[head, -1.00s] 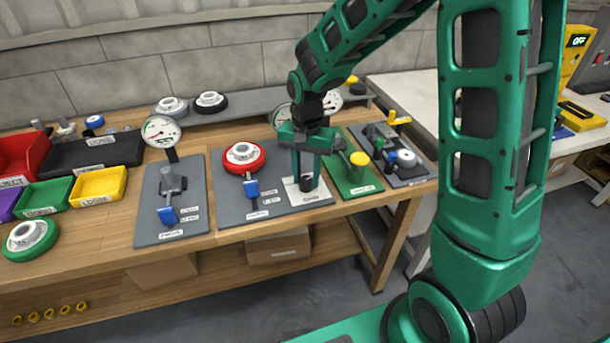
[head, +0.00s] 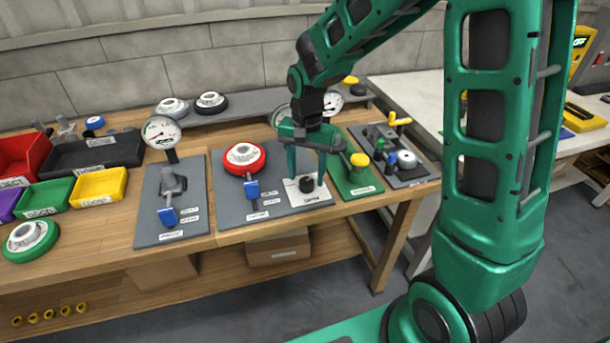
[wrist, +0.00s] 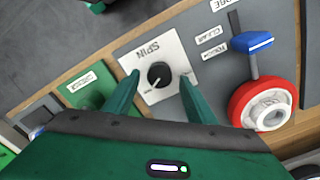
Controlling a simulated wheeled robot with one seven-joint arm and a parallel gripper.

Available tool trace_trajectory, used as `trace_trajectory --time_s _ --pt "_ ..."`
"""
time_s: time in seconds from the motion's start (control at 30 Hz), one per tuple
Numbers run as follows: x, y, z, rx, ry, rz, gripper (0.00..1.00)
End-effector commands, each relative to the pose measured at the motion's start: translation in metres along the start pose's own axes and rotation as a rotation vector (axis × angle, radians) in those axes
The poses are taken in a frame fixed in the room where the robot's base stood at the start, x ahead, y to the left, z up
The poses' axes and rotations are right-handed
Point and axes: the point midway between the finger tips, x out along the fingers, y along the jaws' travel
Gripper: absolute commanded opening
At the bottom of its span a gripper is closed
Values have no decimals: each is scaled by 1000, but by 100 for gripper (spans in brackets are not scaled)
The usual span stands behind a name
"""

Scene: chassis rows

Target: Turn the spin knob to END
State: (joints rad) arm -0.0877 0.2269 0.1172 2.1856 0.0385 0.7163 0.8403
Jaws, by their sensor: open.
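The spin knob (wrist: 158,75) is a small black round knob with a pale pointer line on a white plate (wrist: 150,50) marked SPIN. In the head view the knob (head: 307,185) sits at the right front of a grey board. My gripper (wrist: 158,88) is open, with one green finger on each side of the knob in the wrist view. In the head view my gripper (head: 306,180) points down, with its fingertips a little above or beside the knob. I cannot tell whether they touch it. The small lettering around the knob is too small to read.
A red-rimmed wheel (head: 244,158) and a blue-handled lever (head: 252,190) stand left of the knob. A green board with a yellow-capped post (head: 359,160) stands close on its right. A gauge (head: 280,116) is partly hidden behind my gripper.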

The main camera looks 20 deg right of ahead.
Motion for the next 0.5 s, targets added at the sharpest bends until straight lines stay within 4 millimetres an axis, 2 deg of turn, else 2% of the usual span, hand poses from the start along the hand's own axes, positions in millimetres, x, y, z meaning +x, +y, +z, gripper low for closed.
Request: trace_trajectory --time_s 0.3,0.5 --pt "-59 -1 -2 0 4 -4 51" --pt "-86 -1 -2 1 3 -3 51"
